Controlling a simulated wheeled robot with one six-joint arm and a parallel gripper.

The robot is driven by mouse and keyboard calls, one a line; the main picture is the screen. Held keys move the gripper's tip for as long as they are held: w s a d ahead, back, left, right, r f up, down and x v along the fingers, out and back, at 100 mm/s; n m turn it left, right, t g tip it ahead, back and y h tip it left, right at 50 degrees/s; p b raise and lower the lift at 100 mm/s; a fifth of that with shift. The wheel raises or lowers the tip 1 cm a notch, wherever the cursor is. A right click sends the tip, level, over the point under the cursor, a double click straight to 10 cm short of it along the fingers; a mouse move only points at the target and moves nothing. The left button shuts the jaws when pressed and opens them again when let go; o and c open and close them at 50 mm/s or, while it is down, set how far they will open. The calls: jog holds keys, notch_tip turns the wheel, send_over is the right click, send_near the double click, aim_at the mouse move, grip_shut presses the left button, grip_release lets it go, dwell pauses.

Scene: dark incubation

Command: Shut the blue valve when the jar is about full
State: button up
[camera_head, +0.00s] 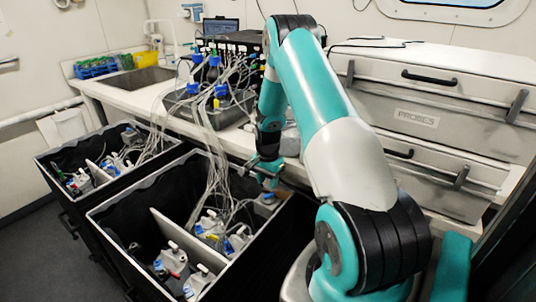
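My gripper (265,170) is at the end of the teal arm, low over the right back corner of the larger black bin. It is small and dark here, and I cannot tell whether its fingers are open or shut. A small blue part (268,198) shows just below it at the bin's edge; I cannot tell if it is a valve or if the gripper touches it. Other blue valve-like pieces (193,88) sit among clear tubes on the counter. Several pale jars or bottles (172,262) stand in the bins. Their fill levels are too small to read.
The larger black bin (130,262) has a white divider, and tubes run into it. A smaller black bin (60,192) stands left. Grey cases labelled PROBES (416,118) are stacked at right. A sink (135,80) is at the back left. Floor is free at lower left.

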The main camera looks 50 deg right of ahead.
aim_at(268, 194)
notch_tip(268, 194, up, 10)
jog(key=n+b, duration=0.1)
jog(key=b, duration=0.1)
jog(key=shift+r, duration=0.2)
jog(key=shift+w, duration=0.1)
